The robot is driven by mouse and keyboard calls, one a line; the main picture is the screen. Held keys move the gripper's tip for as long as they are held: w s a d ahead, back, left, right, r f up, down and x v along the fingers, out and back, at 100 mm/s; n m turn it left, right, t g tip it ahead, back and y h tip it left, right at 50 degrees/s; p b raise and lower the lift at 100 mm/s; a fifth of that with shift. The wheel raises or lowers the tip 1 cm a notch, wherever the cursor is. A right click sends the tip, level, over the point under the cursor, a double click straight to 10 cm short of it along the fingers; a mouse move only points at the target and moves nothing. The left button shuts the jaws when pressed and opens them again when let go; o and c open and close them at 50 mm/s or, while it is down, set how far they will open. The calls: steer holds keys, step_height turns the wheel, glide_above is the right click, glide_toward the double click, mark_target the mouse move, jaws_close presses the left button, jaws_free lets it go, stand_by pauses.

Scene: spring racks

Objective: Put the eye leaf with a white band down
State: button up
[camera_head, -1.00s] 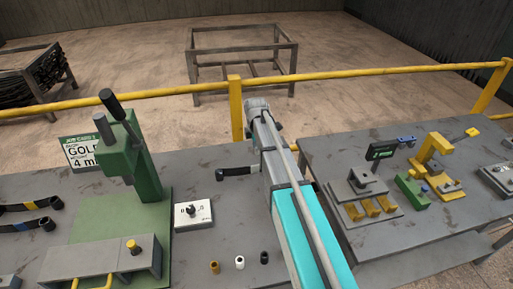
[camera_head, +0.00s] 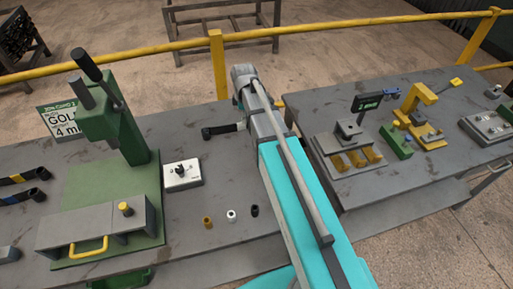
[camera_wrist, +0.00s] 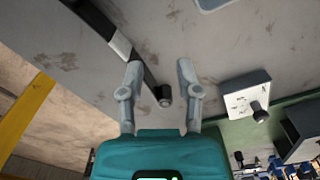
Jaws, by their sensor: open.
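The eye leaf with a white band (camera_wrist: 118,44) is a dark flat bar with a rolled eye at one end. In the wrist view it runs from the upper left, and its eye end lies between and below my fingers. My gripper (camera_wrist: 158,68) is open, a finger on each side of the leaf. The leaf appears to lie on the grey bench; contact with the fingers is unclear. In the head view the eye end of the leaf (camera_head: 222,129) shows left of my arm, which hides the rest and my gripper.
A green press (camera_head: 120,130) stands on the left, with a switch box (camera_head: 182,175) beside it. Three small bushings (camera_head: 231,215) stand in front. Two dark leaves (camera_head: 18,188) lie at far left. A second bench (camera_head: 365,185) with fixtures is right. A yellow rail (camera_head: 330,30) runs behind.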

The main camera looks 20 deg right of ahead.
steer(key=s+m, duration=1.3)
steer(key=s, duration=0.3)
steer(key=shift+s+a, duration=0.15)
steer(key=shift+s, duration=0.25)
